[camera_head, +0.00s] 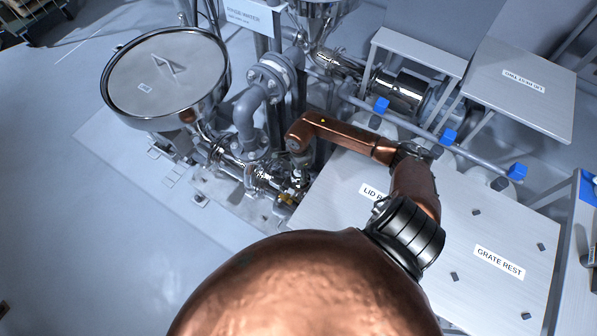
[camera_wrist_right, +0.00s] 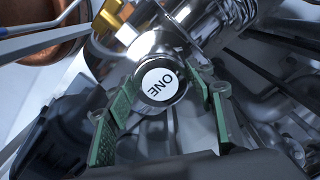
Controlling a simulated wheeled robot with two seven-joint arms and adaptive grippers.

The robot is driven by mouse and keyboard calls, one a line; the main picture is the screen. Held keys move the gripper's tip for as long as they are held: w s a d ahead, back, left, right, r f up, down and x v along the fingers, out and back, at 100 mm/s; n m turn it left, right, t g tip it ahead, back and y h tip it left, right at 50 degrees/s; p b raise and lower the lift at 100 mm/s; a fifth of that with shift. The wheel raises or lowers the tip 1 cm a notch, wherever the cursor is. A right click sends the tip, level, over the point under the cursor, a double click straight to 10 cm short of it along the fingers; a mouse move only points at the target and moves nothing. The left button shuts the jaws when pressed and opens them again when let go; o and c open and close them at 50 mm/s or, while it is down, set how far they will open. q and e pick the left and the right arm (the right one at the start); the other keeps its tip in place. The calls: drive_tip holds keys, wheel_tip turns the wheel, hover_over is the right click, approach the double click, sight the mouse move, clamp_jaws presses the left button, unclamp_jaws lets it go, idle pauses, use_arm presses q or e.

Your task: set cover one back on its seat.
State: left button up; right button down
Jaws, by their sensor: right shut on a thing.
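Cover one (camera_wrist_right: 160,82) is a round metal cap with a white disc marked "ONE", seen in the right wrist view. My right gripper (camera_wrist_right: 166,98) is shut on it, with a green-padded finger on each side. A shiny metal pipe body (camera_wrist_right: 205,30) is right behind the cap; the seat is hidden, and I cannot tell whether the cap touches it. In the head view my right arm reaches left to the pipework (camera_head: 268,180) below the hopper, and its gripper is mostly hidden there. My left gripper is not in view.
A lidded round hopper (camera_head: 170,75) stands at the left. A grey flanged pipe (camera_head: 250,110) rises beside the right wrist. A table marked "GRATE REST" (camera_head: 505,225) lies under my arm. Blue-handled valves (camera_head: 447,137) line a pipe behind. The floor at left is clear.

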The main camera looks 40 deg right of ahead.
drive_tip(key=shift+f, duration=0.1)
drive_tip(key=c, duration=0.8)
unclamp_jaws()
wheel_tip(320, 180, up, 12)
